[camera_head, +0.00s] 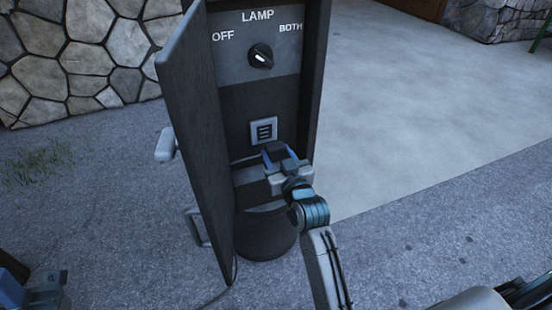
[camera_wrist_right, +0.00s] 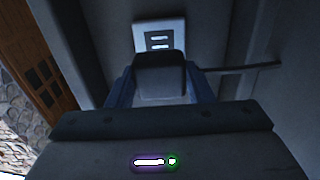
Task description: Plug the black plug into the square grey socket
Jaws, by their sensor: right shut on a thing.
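The square grey socket (camera_head: 264,131) is on the back wall inside the open cabinet, below the lamp switch; it also shows in the right wrist view (camera_wrist_right: 147,27). My right gripper (camera_head: 279,154) is inside the cabinet, just in front of and below the socket. It is shut on the black plug (camera_wrist_right: 160,75), a dark block between the blue fingers. The plug's front end and any gap to the socket cannot be made out. The plug covers the socket's lower part in the wrist view. My left gripper (camera_head: 36,292) is at the lower left, partly cut off, its jaws unclear.
The cabinet door (camera_head: 196,125) stands open left of my right gripper. A lamp knob (camera_head: 261,56) is above the socket. A dark round reel (camera_head: 266,235) sits below. A thin dark bar or cable (camera_wrist_right: 240,68) runs beside the plug. Paving right of the cabinet is clear.

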